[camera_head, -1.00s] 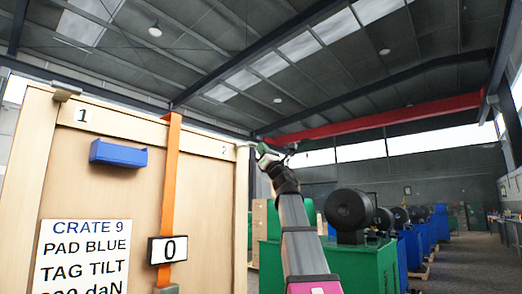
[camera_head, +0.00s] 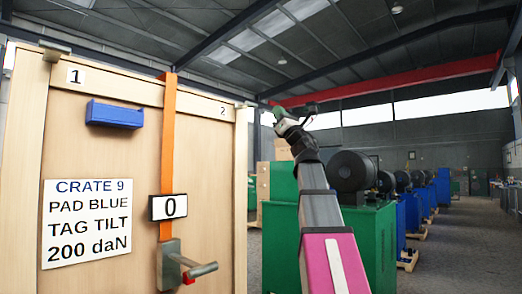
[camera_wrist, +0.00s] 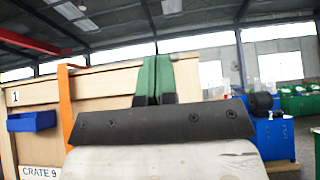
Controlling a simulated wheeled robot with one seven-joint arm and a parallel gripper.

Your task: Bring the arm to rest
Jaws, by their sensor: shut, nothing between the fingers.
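My gripper (camera_head: 292,114) is at the end of my raised arm, to the right of the crate's top right corner in the head view. In the wrist view its two green fingers (camera_wrist: 153,78) stand side by side, closed together with nothing between them. The wooden crate (camera_head: 100,160) fills the left of the head view. My gripper appears apart from the crate.
A metal tensioner with a handle (camera_head: 185,268) sticks out low on the strap. Open floor (camera_head: 470,245) lies at the far right.

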